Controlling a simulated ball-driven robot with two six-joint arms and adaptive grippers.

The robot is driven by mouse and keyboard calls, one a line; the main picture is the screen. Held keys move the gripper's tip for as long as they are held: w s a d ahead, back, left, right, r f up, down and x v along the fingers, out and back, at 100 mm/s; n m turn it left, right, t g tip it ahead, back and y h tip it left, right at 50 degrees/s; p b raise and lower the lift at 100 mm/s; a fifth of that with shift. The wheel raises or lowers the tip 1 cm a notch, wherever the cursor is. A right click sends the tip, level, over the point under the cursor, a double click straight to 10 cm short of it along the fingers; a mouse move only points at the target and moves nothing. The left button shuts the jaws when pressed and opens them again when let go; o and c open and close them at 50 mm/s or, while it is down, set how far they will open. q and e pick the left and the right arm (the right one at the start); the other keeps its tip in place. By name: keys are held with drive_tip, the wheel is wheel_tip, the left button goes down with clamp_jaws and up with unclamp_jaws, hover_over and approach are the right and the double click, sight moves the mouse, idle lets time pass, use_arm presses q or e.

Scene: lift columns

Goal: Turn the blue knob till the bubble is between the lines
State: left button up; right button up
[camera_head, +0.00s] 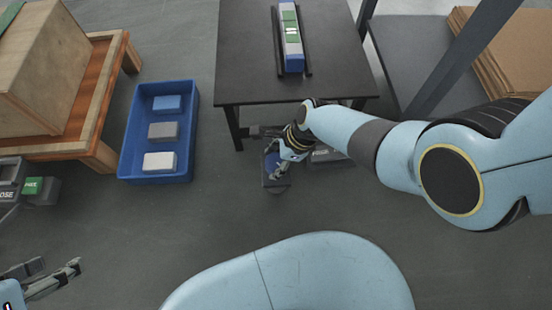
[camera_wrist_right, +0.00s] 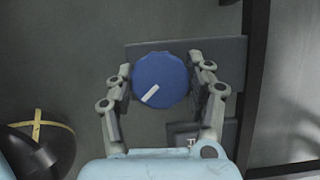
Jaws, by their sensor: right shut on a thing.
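The blue knob (camera_wrist_right: 158,80) is round with a white mark pointing to its lower left in the right wrist view. My right gripper (camera_wrist_right: 161,72) has one finger on each side of it and is shut on it. In the head view the right gripper (camera_head: 276,168) reaches down to the knob, below the table's front edge, and mostly hides it. A blue, green and white bar (camera_head: 291,42), seemingly the level, lies on the dark table (camera_head: 240,60). Its bubble and lines are too small to make out. My left gripper (camera_head: 62,264) is open and empty at the lower left.
A blue crate (camera_head: 124,170) with several blocks stands on the floor to the left. Beyond it is a wooden table (camera_head: 96,100) with a wooden box (camera_head: 45,75). Cardboard sheets (camera_head: 510,60) lie at the upper right. The floor between the crate and the knob is clear.

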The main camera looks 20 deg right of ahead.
drive_tip(key=o, duration=1.1)
drive_tip(key=shift+o, duration=0.2)
drive_tip(key=shift+r, duration=0.1)
drive_tip(key=v, duration=1.1)
drive_tip(key=shift+d+r, duration=0.25)
drive_tip(key=shift+r, duration=0.05)
drive_tip(key=shift+s, duration=0.1)
